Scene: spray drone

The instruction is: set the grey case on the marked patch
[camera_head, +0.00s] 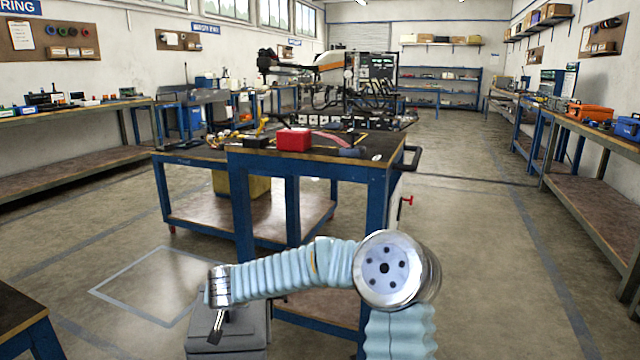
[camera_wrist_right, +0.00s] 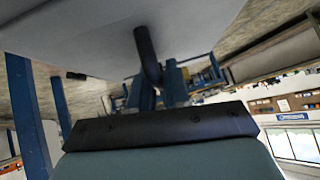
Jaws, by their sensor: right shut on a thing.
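The grey case (camera_head: 228,335) is at the bottom of the head view, cut off by the lower edge. My right gripper (camera_head: 217,328) points down at its top and is shut on its handle. In the right wrist view the case's pale grey side (camera_wrist_right: 120,30) fills the top, and its dark handle (camera_wrist_right: 147,55) runs down between the fingers (camera_wrist_right: 160,88). The marked patch (camera_head: 150,285) is a pale outline on the floor, left of and beyond the case. The case hides any part of the outline behind it. My left gripper is not in view.
A blue-framed workbench (camera_head: 335,171) with a red box (camera_head: 294,139) stands just beyond my right arm. Another bench corner (camera_head: 22,310) is at the lower left. Floor around the patch is clear. A long bench (camera_head: 600,145) lines the right wall.

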